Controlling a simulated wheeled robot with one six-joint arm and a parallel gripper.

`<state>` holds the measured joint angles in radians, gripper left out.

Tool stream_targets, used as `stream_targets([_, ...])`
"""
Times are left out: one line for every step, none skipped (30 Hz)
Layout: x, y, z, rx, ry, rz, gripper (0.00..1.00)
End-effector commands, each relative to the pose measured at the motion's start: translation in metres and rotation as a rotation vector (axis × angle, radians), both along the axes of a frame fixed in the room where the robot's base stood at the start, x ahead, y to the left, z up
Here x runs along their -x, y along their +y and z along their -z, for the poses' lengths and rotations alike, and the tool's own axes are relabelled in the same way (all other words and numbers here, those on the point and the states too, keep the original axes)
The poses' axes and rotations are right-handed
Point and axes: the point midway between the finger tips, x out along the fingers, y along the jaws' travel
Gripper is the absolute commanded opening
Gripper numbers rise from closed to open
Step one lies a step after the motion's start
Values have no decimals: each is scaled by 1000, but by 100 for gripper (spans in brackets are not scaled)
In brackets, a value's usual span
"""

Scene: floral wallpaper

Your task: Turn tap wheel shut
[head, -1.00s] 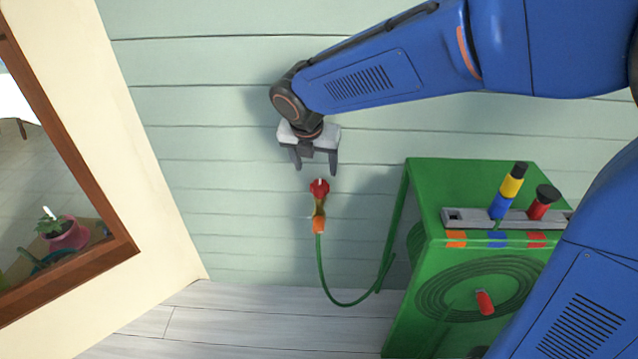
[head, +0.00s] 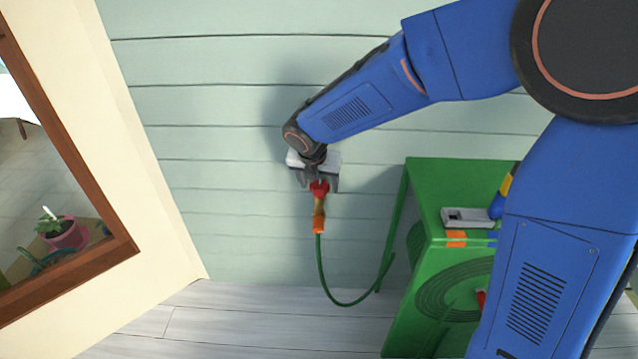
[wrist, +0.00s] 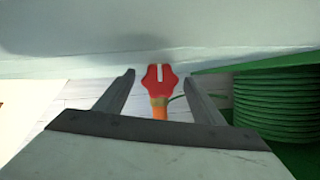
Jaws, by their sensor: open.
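The red tap wheel (head: 319,187) sits on top of a brass tap (head: 319,207) at the plank wall. It has a white mark on it. An orange connector (head: 318,226) joins the tap to a green hose. My gripper (head: 320,184) is open, its two fingers on either side of the wheel in the head view. In the wrist view the red wheel (wrist: 159,78) shows between and just beyond the open fingertips (wrist: 160,80), with the white mark pointing up. I cannot tell whether the fingers touch the wheel.
A green hose cabinet (head: 440,200) stands right of the tap, with a grey holder (head: 467,217) on top, partly hidden by my arm. The green hose (head: 345,304) loops between tap and cabinet. A brown-framed window (head: 120,245) is at the left.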

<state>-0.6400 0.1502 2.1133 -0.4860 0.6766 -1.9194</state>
Motion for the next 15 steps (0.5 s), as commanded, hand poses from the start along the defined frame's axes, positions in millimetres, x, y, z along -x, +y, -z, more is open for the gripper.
stream_targets([0,0,0,0,0,0,62])
stream_targets([0,0,0,0,0,0,58])
stream_targets([0,0,0,0,0,0,48])
stream_targets([0,0,0,0,0,0,41])
stream_targets([0,0,0,0,0,0,34])
stream_targets([0,0,0,0,0,0,24])
stream_targets([0,0,0,0,0,0,21])
stream_targets([0,0,0,0,0,0,21])
stream_targets([0,0,0,0,0,0,21])
stream_targets([0,0,0,0,0,0,21])
stream_targets([0,0,0,1,0,1,21])
stream_targets([0,0,0,0,0,4,21])
stream_targets([0,0,0,0,0,8,21])
stream_targets([0,0,0,0,0,12,21])
stream_targets([0,0,0,0,0,19,21])
